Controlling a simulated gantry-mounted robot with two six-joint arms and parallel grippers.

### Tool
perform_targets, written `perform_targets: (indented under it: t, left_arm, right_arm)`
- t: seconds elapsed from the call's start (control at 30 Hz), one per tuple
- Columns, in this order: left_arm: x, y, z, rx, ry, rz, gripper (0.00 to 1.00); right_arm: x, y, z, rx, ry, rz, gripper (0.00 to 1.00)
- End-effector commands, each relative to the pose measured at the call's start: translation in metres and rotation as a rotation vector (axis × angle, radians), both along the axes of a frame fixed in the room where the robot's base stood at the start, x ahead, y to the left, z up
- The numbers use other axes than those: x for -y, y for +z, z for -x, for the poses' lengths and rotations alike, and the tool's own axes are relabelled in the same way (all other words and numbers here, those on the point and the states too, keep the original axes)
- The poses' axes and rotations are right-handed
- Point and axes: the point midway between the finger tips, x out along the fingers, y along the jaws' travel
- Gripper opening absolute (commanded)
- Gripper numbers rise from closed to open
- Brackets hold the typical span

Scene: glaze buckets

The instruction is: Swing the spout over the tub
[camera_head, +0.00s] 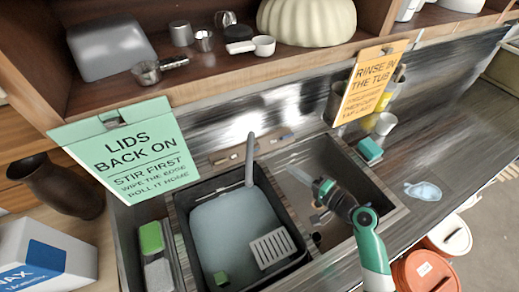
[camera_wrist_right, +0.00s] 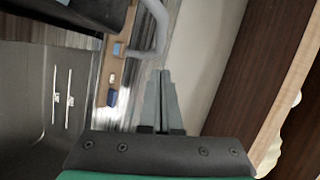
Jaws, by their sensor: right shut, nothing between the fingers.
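The grey spout (camera_head: 250,158) is a curved tube at the back of the left basin. In the head view it overlaps the back edge of the black tub (camera_head: 181,222), which holds pale grey-blue liquid. The spout also shows as a bent grey tube in the right wrist view (camera_wrist_right: 160,30), beyond my fingertips. My right gripper (camera_head: 300,176) is over the right basin, to the right of the spout and apart from it. Its fingers are shut and empty, as the right wrist view (camera_wrist_right: 163,74) shows. My left gripper is not in view.
A green sign (camera_head: 127,150) and an orange sign (camera_head: 371,83) hang from the shelf. A teal sponge (camera_head: 370,149) and a cup (camera_head: 384,124) stand right of the basin.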

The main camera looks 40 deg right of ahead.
Motion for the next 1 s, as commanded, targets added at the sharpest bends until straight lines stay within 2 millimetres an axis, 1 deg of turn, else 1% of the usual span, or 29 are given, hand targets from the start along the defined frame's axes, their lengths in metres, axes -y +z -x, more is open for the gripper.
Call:
perform_targets:
  t: [0.03,0.1,0.23,0.33,0.47,0.7,0.77,0.9,1.0]
  left_arm:
    - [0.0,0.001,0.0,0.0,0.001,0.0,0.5]
    - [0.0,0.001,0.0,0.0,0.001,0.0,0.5]
    - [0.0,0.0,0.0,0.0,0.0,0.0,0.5]
    - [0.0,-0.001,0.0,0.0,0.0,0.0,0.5]
    - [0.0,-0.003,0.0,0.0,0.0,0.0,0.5]
    - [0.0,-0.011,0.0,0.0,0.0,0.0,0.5]
    - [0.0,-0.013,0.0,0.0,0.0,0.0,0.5]
    - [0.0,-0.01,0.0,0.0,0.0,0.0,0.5]
    - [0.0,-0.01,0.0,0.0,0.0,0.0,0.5]
  right_arm:
    - [0.008,0.0,0.003,-0.001,-0.02,-0.001,0.0]
    - [0.012,0.0,0.004,-0.001,-0.028,0.0,0.0]
    - [0.011,-0.001,0.0,-0.003,-0.025,0.001,0.0]
    - [0.011,-0.002,-0.009,-0.002,-0.024,0.001,0.0]
    - [0.01,-0.006,-0.033,-0.002,-0.021,0.001,0.0]
    - [0.009,-0.014,-0.085,-0.001,-0.021,0.003,0.0]
    - [0.009,-0.015,-0.098,-0.002,-0.021,0.002,0.0]
    - [-0.009,-0.018,-0.113,-0.003,-0.021,0.002,0.0]
    - [-0.016,-0.021,-0.119,-0.004,-0.022,0.002,0.0]
